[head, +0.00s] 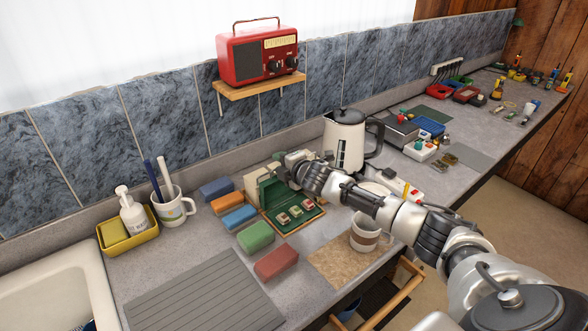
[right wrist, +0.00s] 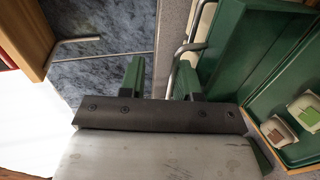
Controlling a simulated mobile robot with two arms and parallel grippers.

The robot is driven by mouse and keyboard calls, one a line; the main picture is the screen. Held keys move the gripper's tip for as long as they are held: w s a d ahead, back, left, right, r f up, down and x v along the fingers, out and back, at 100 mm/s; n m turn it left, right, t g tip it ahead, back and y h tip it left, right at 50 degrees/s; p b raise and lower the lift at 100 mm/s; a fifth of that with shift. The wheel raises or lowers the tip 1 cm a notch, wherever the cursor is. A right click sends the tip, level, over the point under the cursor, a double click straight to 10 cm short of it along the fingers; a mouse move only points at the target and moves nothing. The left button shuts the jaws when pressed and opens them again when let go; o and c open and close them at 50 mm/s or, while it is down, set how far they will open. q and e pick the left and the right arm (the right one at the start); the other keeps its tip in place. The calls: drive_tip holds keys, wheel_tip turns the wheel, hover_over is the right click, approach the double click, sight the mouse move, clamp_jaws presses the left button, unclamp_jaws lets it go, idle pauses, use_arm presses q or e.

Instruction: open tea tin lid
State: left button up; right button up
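The tea tin (head: 291,222) is a green box on the counter, with several small packets inside its tray. Its green lid (head: 268,190) stands raised at the back of the box, so the inside shows. In the right wrist view the green lid (right wrist: 235,45) is at the upper right, beside the tray with packets (right wrist: 300,112). My right gripper (head: 283,163) is at the lid's upper edge. In the right wrist view its two green-tipped fingers (right wrist: 159,80) are apart with nothing clearly held between them. A bent metal rod shows near the right finger. My left gripper is not in view.
Several coloured blocks (head: 256,236) lie left of the tin. A kettle (head: 343,141) stands behind my right arm, and a striped mug (head: 366,235) stands below it. A red radio (head: 258,57) sits on a wall shelf (head: 261,86). The ridged mat (head: 205,300) is bare.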

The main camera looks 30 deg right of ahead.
drive_tip(key=b+v, duration=0.2)
drive_tip(key=v, duration=0.7)
drive_tip(key=shift+s+b, duration=0.3)
drive_tip(key=shift+s, duration=0.15)
